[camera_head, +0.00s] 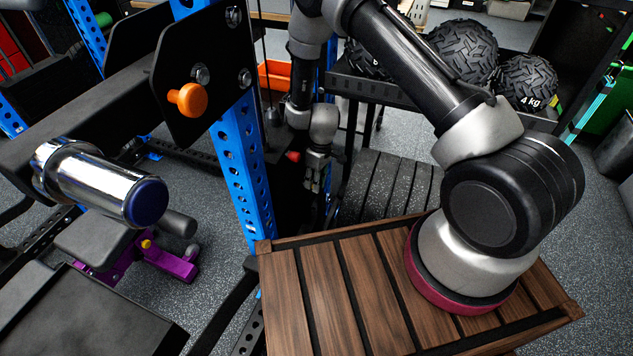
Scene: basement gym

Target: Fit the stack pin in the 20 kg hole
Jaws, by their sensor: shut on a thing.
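My gripper (313,184) is small and far off in the middle of the view, below the wrist, beside the blue upright of the machine. It is shut on the stack pin; a small red piece (293,156) at its left side looks like the pin's head. The pin's shaft cannot be made out. The dark weight stack (283,190) stands behind the blue upright, close to the gripper, and is mostly in shadow. Its holes and weight labels, including the 20 kg one, cannot be read. Whether the pin touches the stack cannot be told.
A blue perforated upright (241,165) with an orange knob (188,99) stands left of the gripper. A chrome roller (100,183) sticks out at left. A rack with black tyre-tread balls (462,52) is behind. A slatted wooden top (330,290) lies in front under my arm's base.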

